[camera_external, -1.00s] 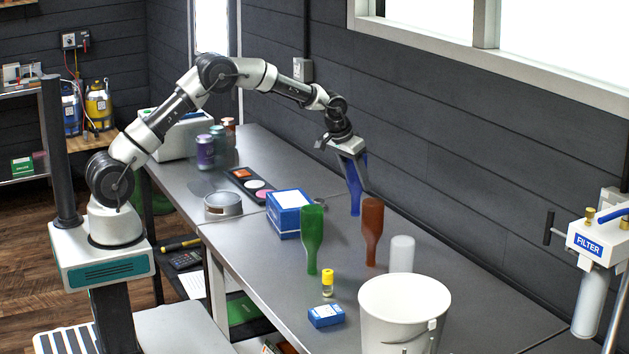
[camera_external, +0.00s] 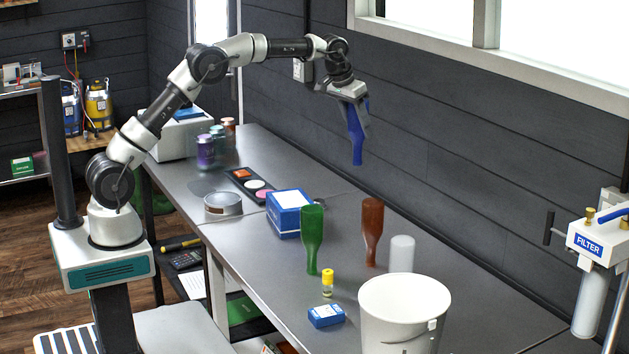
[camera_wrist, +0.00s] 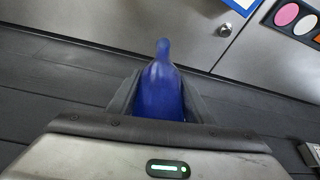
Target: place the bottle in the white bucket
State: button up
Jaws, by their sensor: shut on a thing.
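My gripper (camera_external: 352,101) is shut on a blue bottle (camera_external: 356,140) and holds it in the air above the back of the bench, neck pointing down. In the wrist view the blue bottle (camera_wrist: 160,90) sits between the two dark fingers, its neck pointing away from the gripper. The white bucket (camera_external: 402,315) stands upright at the front right of the bench, well apart from the bottle. Its inside bottom is hidden. A green bottle (camera_external: 312,238) and a brown bottle (camera_external: 372,230) stand neck down on the bench, left of and behind the bucket.
Near the bucket are a white cylinder (camera_external: 402,253), a yellow-capped vial (camera_external: 328,283) and a small blue box (camera_external: 326,316). A larger blue and white box (camera_external: 288,213) stands mid-bench. A filter unit (camera_external: 596,240) is at the right. Air above the bench is clear.

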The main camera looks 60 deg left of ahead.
jog(key=s+d+f+m+g+h, duration=0.1)
jog(key=s+d+m, duration=0.25)
jog(key=d, duration=1.15)
jog(key=s+d+m+h, duration=0.2)
jog(key=d+m, duration=0.3)
jog(key=d, duration=1)
jog(key=s+d+m+g+h, duration=0.1)
jog(key=s+d+m, duration=0.3)
jog(key=s+d, duration=0.7)
jog(key=s+d+m+g+h, duration=0.15)
jog(key=s+d+m, duration=0.5)
jog(key=d, duration=0.75)
jog(key=shift+s+f+n+y+p, duration=0.1)
jog(key=shift+s+f+n, duration=0.2)
jog(key=shift+f, duration=3.1)
jog(key=shift+s+f+n+y+p, duration=0.15)
jog(key=shift+f+n, duration=0.2)
jog(key=shift+f, duration=3.05)
jog(key=shift+s+f+n+p, duration=0.1)
jog(key=shift+f+n, duration=0.25)
jog(key=shift+f, duration=3.05)
jog(key=shift+f, duration=0.2)
jog(key=o, duration=1.2)
